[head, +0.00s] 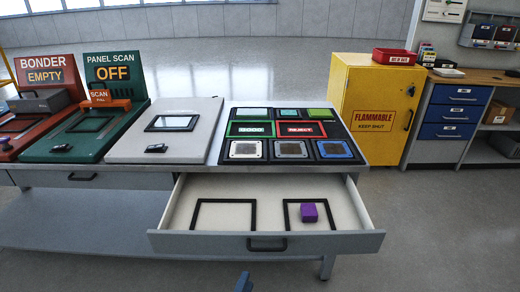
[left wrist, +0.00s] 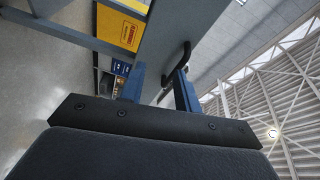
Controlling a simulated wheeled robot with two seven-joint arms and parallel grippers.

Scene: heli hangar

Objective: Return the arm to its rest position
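My left gripper (left wrist: 158,85) shows in the left wrist view with its two blue fingers apart and nothing seen between them. In the head view only a blue tip of it (head: 243,283) shows at the bottom edge, in front of the drawer. The drawer (head: 270,214) is pulled open under the bench, and its dark handle (head: 267,245) is on the front. The handle (left wrist: 177,62) also shows beyond the fingers in the left wrist view, apart from them as far as I can tell. My right gripper is not in view.
A purple block (head: 309,212) lies in the drawer's right black frame; the left frame (head: 223,214) is empty. The bench holds a red bonder station (head: 45,72), a green scan station (head: 112,70) and a black panel board (head: 288,134). A yellow cabinet (head: 372,105) stands right. Floor at front right is clear.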

